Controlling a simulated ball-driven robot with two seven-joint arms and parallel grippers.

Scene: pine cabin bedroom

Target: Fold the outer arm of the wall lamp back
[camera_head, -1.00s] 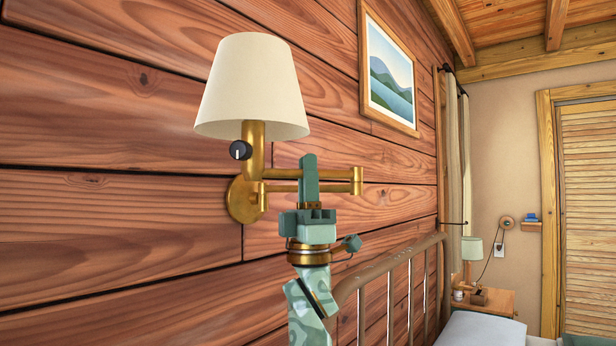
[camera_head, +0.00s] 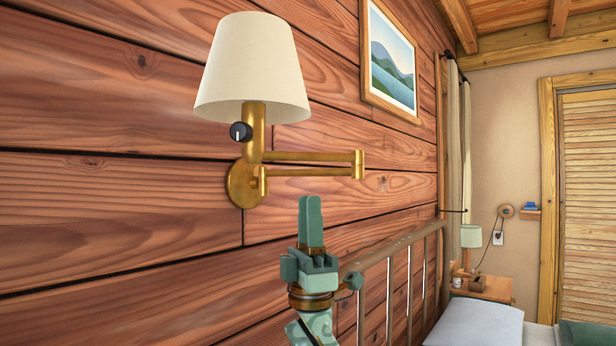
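The wall lamp has a cream shade (camera_head: 252,70), a brass post with a black knob (camera_head: 240,132), and a round brass wall plate (camera_head: 240,184). Its outer arm (camera_head: 310,156) runs just above the inner arm (camera_head: 312,172). They look nearly parallel, meeting at the elbow joint (camera_head: 358,164) on the right, with the shade's post back near the wall plate. My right gripper (camera_head: 310,202) points up below the arms, apart from them in the picture. Its green fingers are together with only a thin seam showing, and nothing is seen between them. My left gripper is out of view.
The plank wall runs along the left, with a framed picture (camera_head: 390,62) on it. A metal headboard (camera_head: 398,250) stands right of my gripper. A pillow (camera_head: 474,322), a bedside table (camera_head: 490,287) and a small lamp (camera_head: 471,237) are farther right.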

